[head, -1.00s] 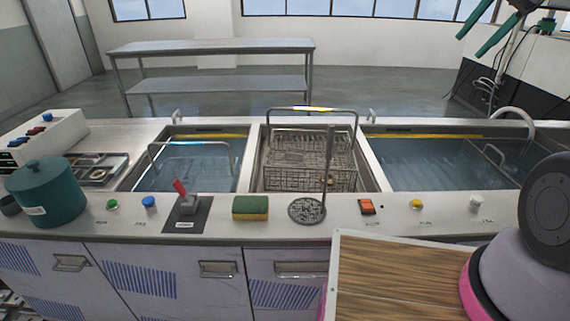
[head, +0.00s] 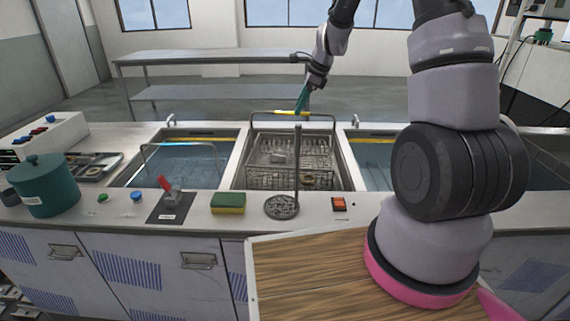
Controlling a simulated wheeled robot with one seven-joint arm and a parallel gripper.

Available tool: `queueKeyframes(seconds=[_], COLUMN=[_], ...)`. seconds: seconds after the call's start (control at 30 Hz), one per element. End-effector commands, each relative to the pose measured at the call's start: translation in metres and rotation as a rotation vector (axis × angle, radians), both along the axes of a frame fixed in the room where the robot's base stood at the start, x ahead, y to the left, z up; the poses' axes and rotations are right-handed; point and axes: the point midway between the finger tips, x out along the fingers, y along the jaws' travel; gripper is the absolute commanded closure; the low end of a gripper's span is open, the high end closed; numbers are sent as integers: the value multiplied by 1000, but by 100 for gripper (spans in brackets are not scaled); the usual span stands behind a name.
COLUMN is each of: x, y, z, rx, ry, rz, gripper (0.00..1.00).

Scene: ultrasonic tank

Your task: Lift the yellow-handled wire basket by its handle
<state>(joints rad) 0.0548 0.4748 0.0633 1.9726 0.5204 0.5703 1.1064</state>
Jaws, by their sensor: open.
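The wire basket (head: 262,178) sits in the middle bay of the counter, with small metal parts in it. Its tall wire handle stands upright and has a yellow grip (head: 276,113) along the top bar. My gripper (head: 302,102) has teal fingers and points down just above the right part of the yellow grip. The fingers look edge-on, so the gap between them hardly shows. The gripper is open and holds nothing. I cannot tell whether the fingers straddle the bar or touch it.
A water-filled tank (head: 165,168) with another wire handle lies left of the basket; my arm partly covers the right tank (head: 372,165). A rod on a perforated disc (head: 282,207) stands in front of the basket. A sponge (head: 228,203) and a red-handled lever (head: 166,190) are on the counter's front strip.

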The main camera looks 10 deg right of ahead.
Motion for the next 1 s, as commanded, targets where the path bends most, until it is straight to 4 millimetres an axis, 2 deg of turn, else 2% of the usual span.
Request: queueKeyframes(seconds=[0.1, 0.37, 0.6, 0.93, 0.97, 1.0], x=[5, 14, 28, 31, 31, 31], y=[6, 12, 24, 27, 27, 27], z=[-18, -36, -66, -73, -73, -73], rx=[-1, -2, -1, -2, -2, -2], ry=[2, -1, 1, -2, -2, -2], rz=[1, 3, 3, 3, 3, 3], gripper=[48, 48, 48, 48, 56, 71])
